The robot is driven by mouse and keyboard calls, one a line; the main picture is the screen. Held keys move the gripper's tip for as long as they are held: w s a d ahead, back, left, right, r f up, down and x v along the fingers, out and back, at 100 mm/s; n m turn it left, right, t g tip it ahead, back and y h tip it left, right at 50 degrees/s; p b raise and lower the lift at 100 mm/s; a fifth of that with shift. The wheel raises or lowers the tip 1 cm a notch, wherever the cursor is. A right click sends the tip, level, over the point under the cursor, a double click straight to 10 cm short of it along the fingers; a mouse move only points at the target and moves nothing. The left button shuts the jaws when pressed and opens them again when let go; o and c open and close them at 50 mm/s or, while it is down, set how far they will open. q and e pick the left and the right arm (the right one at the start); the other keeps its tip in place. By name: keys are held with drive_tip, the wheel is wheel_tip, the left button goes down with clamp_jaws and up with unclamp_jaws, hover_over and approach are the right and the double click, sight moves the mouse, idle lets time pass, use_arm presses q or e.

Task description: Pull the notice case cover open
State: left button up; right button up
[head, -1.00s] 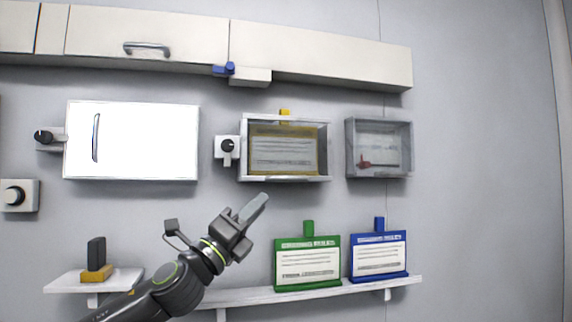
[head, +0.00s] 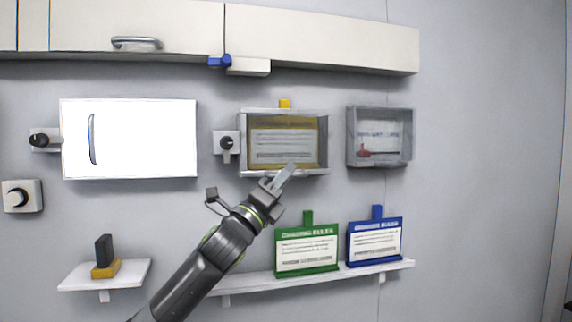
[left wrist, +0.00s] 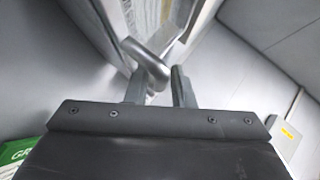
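The notice case (head: 325,143) is a grey box on the wall with a clear front cover; a yellow-framed notice (head: 283,145) shows inside. The cover looks shut. My right gripper is not in view.
A second clear case (head: 408,145) with a red piece inside hangs to the right. Green (head: 306,262) and blue (head: 375,254) framed notices stand on a shelf (head: 260,283) below. A knob unit (head: 226,154) sits left of the notice case. Cabinets (head: 320,40) run above.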

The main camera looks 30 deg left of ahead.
use_arm(q)
drive_tip(key=shift+w+d+r, duration=0.1)
drive_tip(key=shift+w+r, duration=0.1)
drive_tip(key=shift+w, duration=0.1)
clamp_jaws()
